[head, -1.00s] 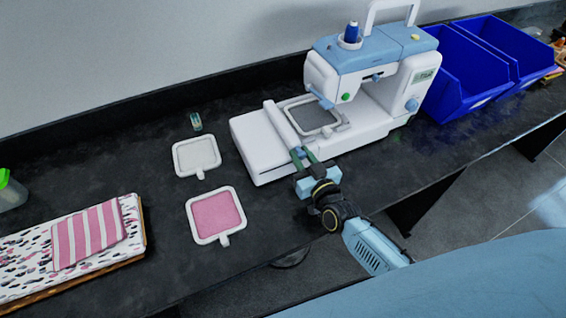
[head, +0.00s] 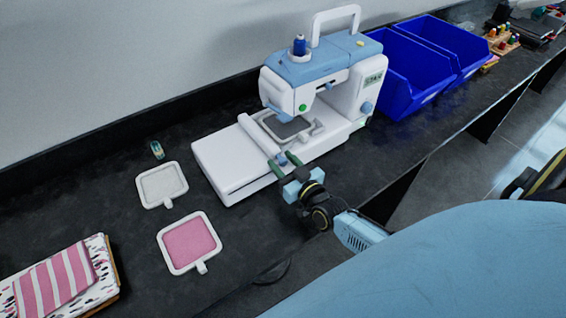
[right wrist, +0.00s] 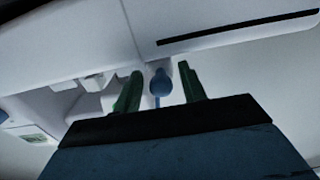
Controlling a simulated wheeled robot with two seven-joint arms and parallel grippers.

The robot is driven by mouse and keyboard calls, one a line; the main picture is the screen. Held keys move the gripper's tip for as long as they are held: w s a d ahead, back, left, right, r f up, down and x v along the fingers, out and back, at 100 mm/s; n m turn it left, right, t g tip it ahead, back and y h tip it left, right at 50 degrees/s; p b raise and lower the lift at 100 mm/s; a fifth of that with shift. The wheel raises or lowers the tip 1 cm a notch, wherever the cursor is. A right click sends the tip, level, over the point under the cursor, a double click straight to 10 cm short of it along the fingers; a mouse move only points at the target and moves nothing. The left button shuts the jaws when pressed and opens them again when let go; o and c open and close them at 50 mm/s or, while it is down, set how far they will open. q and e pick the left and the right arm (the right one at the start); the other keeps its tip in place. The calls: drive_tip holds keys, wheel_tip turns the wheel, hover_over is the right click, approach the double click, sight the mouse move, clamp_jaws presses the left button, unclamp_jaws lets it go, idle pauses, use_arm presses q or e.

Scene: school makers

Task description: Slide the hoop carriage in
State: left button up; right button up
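The hoop carriage (head: 260,138) is a white bar lying across the bed of the white and blue embroidery machine (head: 306,75). A grey hoop (head: 288,128) is attached on its right, partly under the needle head. A blue knob (right wrist: 161,84) is at the carriage's near end. My right gripper (head: 288,159) is at that end. In the right wrist view its green fingers (right wrist: 160,85) stand on both sides of the knob, with visible gaps, so it looks open around it. My left gripper is out of view.
To the left lie a white empty hoop (head: 162,185), a hoop with pink cloth (head: 189,243), a small thread bobbin (head: 157,150) and folded striped fabric (head: 55,283). Blue bins (head: 405,75) stand right of the machine. The dark counter (head: 120,205) is clear between the hoops and the machine.

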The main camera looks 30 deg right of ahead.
drive_tip(key=s, duration=1.3)
drive_tip(key=shift+s+d, duration=0.2)
